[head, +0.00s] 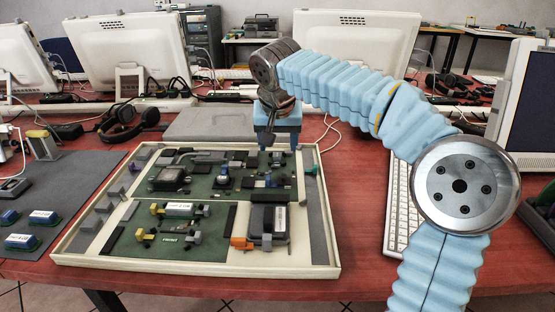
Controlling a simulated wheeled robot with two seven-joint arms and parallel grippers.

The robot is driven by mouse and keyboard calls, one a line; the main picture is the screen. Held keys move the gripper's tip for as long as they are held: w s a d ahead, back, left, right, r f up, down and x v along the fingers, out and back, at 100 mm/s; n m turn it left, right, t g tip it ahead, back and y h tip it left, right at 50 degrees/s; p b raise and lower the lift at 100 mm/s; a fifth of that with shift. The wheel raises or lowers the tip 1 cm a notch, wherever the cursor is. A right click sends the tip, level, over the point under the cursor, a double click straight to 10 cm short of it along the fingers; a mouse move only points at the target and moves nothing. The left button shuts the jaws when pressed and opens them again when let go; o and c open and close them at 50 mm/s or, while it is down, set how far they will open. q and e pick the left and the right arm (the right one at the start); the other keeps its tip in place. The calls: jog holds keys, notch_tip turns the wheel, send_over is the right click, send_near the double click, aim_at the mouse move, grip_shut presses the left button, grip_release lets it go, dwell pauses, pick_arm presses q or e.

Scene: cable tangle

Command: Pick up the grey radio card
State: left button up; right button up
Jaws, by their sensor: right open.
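A shallow cream tray (72,256) on the red table holds green circuit boards with several small parts. I cannot tell for certain which part is the grey radio card. A small grey and blue part (223,177) stands on the upper green board (203,188). My right gripper (277,146) points down over the tray's back right part, above the boards. It is open, and no part shows between its fingers. My left gripper is out of view.
A dark battery-like block (270,222) with an orange piece beside it sits front right in the tray. A grey mat (60,180) with labelled modules lies left. A keyboard (400,215) lies right; headphones (128,122) and monitors stand behind.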

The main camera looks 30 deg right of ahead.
aim_at(277, 155)
jog(key=x, duration=0.3)
jog(key=shift+w+a+f, duration=0.1)
jog(key=shift+f, duration=0.25)
jog(key=shift+c, duration=0.3)
jog(key=c, duration=1.1)
